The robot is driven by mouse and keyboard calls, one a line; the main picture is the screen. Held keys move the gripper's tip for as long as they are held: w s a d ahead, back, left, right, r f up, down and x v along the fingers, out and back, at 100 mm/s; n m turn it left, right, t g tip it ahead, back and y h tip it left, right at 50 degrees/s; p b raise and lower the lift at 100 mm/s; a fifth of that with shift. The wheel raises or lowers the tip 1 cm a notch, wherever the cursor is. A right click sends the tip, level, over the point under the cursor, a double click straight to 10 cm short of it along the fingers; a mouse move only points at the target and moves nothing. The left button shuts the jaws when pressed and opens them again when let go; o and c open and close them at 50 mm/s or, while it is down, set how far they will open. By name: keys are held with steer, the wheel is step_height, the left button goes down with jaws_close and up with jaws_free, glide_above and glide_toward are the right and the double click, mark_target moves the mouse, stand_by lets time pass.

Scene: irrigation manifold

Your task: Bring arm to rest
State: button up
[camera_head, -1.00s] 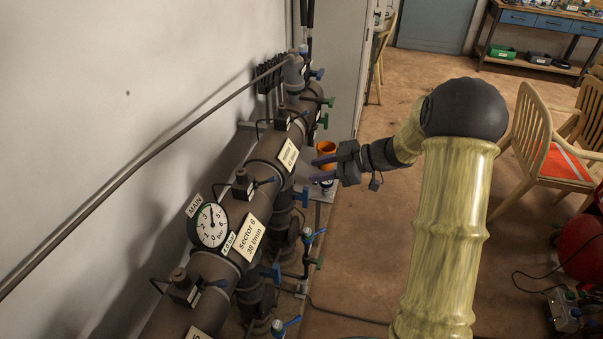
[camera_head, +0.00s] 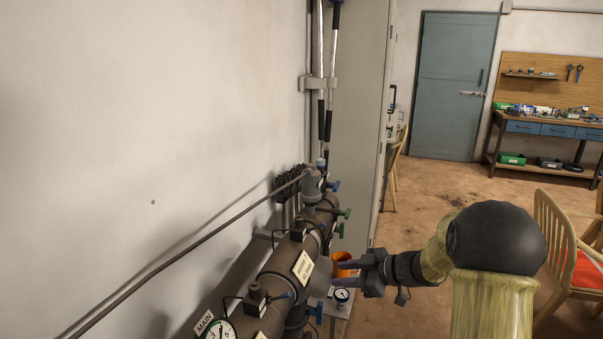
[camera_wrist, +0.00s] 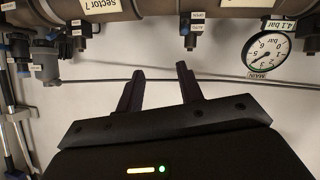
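My gripper (camera_head: 343,273) is at the end of my bent arm, in the lower middle of the head view, beside the far part of the grey manifold pipe (camera_head: 285,262). In the wrist view my gripper (camera_wrist: 159,80) has its two dark fingers apart with nothing between them. The wall shows behind the fingers there, and the pipe runs along the top of that view, apart from them.
An orange cup (camera_head: 343,260) appears right by the fingers in the head view. The MAIN gauge (camera_head: 217,331) is on the pipe. A tall grey cabinet (camera_head: 357,120) stands behind. A wooden chair (camera_head: 555,255) is at right, with open floor (camera_head: 430,190) beyond my arm.

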steer(key=s+d+r+m+t+h+p, duration=0.3)
steer(key=s+d+m+h, duration=0.2)
steer(key=m+h, duration=0.5)
steer(key=s+a+f+m+g, duration=0.1)
steer(key=s+m+g, duration=0.1)
steer(key=s, duration=0.8)
steer(key=s+a+f+m+g+p, duration=0.1)
steer(key=s+g, duration=0.3)
steer(key=s, duration=0.6)
steer(key=shift+f+m+g+h+p, duration=0.3)
steer(key=shift+f+m+g+h, duration=0.1)
steer(key=shift+m, duration=0.5)
steer(key=shift+w+a, duration=0.1)
steer(key=shift+w, duration=0.05)
